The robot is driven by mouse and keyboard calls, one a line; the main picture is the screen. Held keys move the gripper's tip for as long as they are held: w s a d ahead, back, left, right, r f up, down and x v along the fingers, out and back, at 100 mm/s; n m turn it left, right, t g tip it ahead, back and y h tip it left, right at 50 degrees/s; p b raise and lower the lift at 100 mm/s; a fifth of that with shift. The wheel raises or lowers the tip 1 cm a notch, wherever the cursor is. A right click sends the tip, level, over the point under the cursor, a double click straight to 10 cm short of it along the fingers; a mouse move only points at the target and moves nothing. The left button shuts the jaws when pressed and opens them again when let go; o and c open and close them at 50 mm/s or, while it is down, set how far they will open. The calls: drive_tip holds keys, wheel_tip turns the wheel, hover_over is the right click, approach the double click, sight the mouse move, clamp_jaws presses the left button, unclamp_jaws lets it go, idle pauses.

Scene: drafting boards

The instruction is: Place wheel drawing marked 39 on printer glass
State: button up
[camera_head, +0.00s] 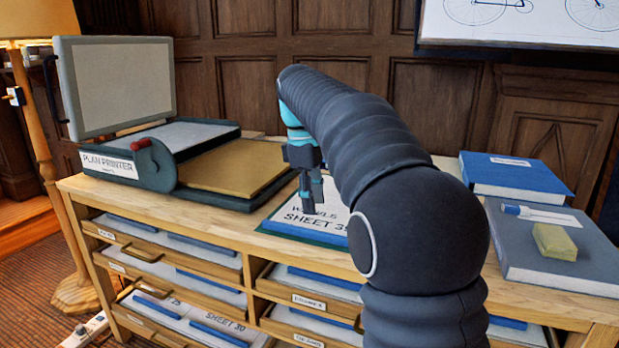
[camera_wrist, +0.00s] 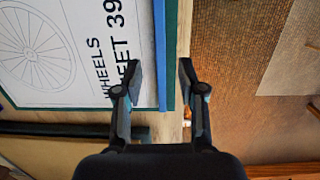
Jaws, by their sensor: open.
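The wheel drawing (camera_head: 330,203), a white sheet marked "WHEELS SHEET 39" with a blue strip along its front edge, lies on a green mat (camera_head: 268,231) on the cabinet top. It also shows at the left of the wrist view (camera_wrist: 40,50), with a spoked wheel printed on it. My gripper (camera_head: 311,209) is over the sheet near its front edge. In the wrist view my gripper (camera_wrist: 160,70) is open, one finger on each side of the blue strip, holding nothing. The plan printer (camera_head: 108,164) stands at left with its lid (camera_head: 120,80) raised and its pale glass (camera_head: 185,135) bare.
A tan tray (camera_head: 225,168) lies between the printer glass and the drawing. At right are a blue book (camera_head: 510,174) and a grey-blue folder (camera_head: 515,258) bearing a yellow block (camera_head: 554,241). Open drawers (camera_head: 160,312) with more sheets are below.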

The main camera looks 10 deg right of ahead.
drive_tip(key=shift+w+a+r, duration=0.1)
drive_tip(key=shift+a+r, duration=0.05)
drive_tip(key=shift+r, duration=1.2)
drive_tip(key=shift+w+a+r, duration=0.1)
drive_tip(key=shift+a+r, duration=0.05)
drive_tip(key=shift+r, duration=1.15)
drive_tip(key=s+f+m+t, duration=0.1)
drive_tip(key=s+f+m, duration=0.1)
drive_tip(key=s, duration=0.5)
drive_tip(key=s+f+m+t, duration=0.2)
drive_tip(key=s+f+m, duration=0.1)
drive_tip(key=s, duration=0.5)
drive_tip(key=shift+d+y, duration=0.2)
drive_tip(key=shift+y, duration=0.1)
drive_tip(key=shift+o, duration=0.5)
drive_tip(key=s+f+m+t, duration=0.3)
drive_tip(key=s+f+m, duration=0.2)
drive_tip(key=s+f, duration=0.7)
drive_tip(key=shift+s+a+f+m+y, duration=0.3)
drive_tip(key=shift+s+f, duration=0.05)
drive_tip(key=shift+f, duration=0.4)
drive_tip(key=shift+s+f, duration=0.2)
drive_tip(key=shift+f, duration=0.1)
